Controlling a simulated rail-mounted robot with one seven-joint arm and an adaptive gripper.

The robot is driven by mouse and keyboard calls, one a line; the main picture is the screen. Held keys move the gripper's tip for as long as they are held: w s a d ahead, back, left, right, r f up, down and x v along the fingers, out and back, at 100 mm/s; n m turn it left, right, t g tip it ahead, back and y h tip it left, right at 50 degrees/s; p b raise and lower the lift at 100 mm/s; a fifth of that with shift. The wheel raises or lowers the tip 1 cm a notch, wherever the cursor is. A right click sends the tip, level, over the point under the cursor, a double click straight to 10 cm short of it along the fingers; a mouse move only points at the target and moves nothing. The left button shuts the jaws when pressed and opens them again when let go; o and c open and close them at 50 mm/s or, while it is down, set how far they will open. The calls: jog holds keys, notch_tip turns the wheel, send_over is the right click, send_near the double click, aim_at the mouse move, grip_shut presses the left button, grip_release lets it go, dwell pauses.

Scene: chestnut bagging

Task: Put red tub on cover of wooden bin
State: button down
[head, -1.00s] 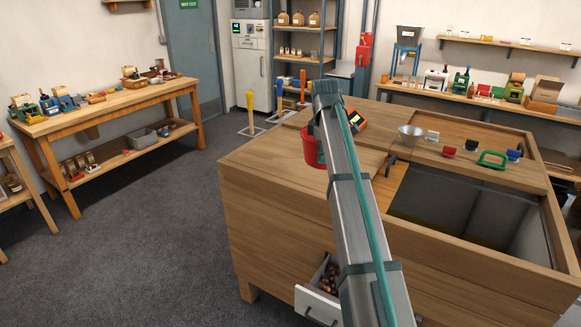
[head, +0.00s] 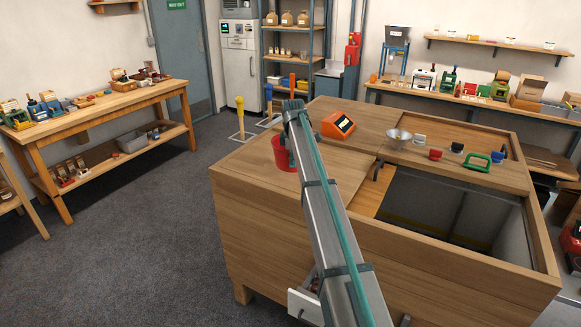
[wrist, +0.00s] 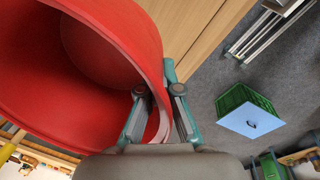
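The red tub (head: 283,153) shows beside the end of my arm, over the left part of the wooden cover (head: 250,160) of the large wooden bin (head: 290,225). In the wrist view the red tub (wrist: 85,100) fills the left side, its opening facing the camera. My gripper (wrist: 156,88) straddles the tub's wall, one finger inside and one outside, and appears shut on it. In the head view my arm hides the gripper and part of the tub. I cannot tell whether the tub's base touches the cover.
An orange device (head: 338,126), a metal funnel (head: 398,137) and a green handle (head: 477,162) are on the bin top. The bin's right front is an open dark well (head: 450,210). Cover around the tub's left looks clear.

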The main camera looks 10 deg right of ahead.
aim_at(291, 171)
jog(key=shift+w+a+f, duration=0.15)
jog(key=shift+w+f, duration=0.4)
jog(key=shift+f, duration=0.05)
jog(key=shift+w+f+p, duration=0.15)
jog(key=shift+f+p, duration=0.6)
jog(key=shift+f, duration=1.1)
jog(key=shift+f, duration=0.15)
jog(key=c, duration=1.3)
grip_release()
jog(key=r+b, duration=0.1)
jog(key=r, duration=0.3)
jog(key=s+r+b, duration=0.1)
jog(key=r, duration=0.3)
jog(key=r+b, duration=0.1)
jog(key=r, duration=0.3)
jog(key=shift+s+a+r+b, duration=0.1)
jog(key=shift+s+a+b, duration=0.1)
jog(key=shift+s+b, duration=0.15)
